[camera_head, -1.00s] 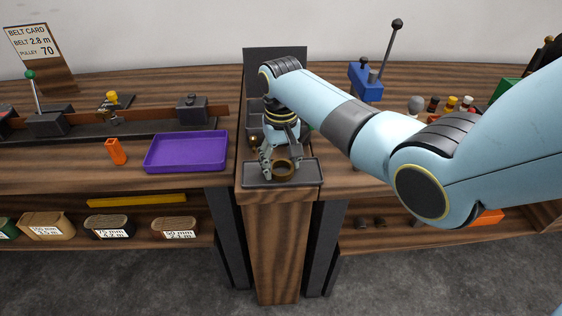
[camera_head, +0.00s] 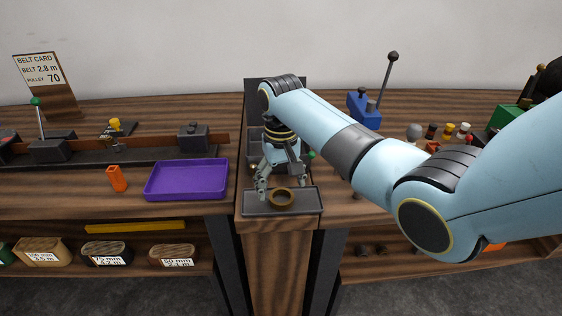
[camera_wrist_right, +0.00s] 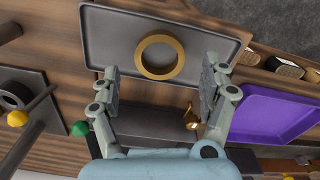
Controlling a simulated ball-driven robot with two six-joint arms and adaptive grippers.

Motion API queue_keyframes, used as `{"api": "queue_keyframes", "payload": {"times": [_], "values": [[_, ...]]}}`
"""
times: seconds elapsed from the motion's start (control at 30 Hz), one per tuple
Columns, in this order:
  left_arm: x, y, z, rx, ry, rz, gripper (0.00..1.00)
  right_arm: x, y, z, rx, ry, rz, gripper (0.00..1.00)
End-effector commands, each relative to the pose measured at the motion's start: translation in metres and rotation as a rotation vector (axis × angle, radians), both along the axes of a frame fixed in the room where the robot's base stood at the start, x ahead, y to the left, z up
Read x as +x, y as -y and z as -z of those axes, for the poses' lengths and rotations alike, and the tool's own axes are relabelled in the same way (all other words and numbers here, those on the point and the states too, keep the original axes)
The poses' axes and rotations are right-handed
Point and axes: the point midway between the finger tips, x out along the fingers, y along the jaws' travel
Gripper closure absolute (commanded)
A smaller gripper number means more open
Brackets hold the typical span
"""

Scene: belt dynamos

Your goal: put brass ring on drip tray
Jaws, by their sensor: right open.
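The brass ring (camera_head: 281,205) lies flat on the dark grey drip tray (camera_head: 312,206), at the front of the central stand. In the right wrist view the ring (camera_wrist_right: 159,74) sits inside the rim of the tray (camera_wrist_right: 100,45), near its middle. My right gripper (camera_head: 281,186) is just behind the ring, pointing down. In the wrist view its two fingers (camera_wrist_right: 162,70) are spread wide, with nothing between them, and stand apart from the ring. My left gripper is not in view.
A purple tray (camera_head: 187,196) and an orange piece (camera_head: 117,179) are on the left bench. A blue lever device (camera_head: 364,110) stands on the right bench. Behind the drip tray is a dark compartmented holder (camera_head: 254,143), partly hidden by my arm.

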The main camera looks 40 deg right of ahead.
Motion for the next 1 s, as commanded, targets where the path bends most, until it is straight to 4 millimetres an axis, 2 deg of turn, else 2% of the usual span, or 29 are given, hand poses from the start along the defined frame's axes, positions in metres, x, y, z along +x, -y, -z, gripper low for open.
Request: {"api": "queue_keyframes", "payload": {"times": [0.03,0.2,0.4,0.6,1.0], "values": [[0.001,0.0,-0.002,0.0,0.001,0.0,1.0,0.001,0.0,-0.013,-0.001,0.005,0.0,0.21],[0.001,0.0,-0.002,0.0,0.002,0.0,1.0,0.002,0.0,-0.052,0.0,0.005,0.001,0.21],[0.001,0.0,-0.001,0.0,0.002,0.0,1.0,0.001,0.0,-0.083,0.0,0.002,0.0,0.21],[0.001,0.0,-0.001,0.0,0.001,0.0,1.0,0.0,0.0,-0.093,0.0,0.0,0.001,0.21],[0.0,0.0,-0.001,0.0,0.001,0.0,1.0,0.0,0.0,-0.093,0.0,0.0,0.001,0.21]]}}
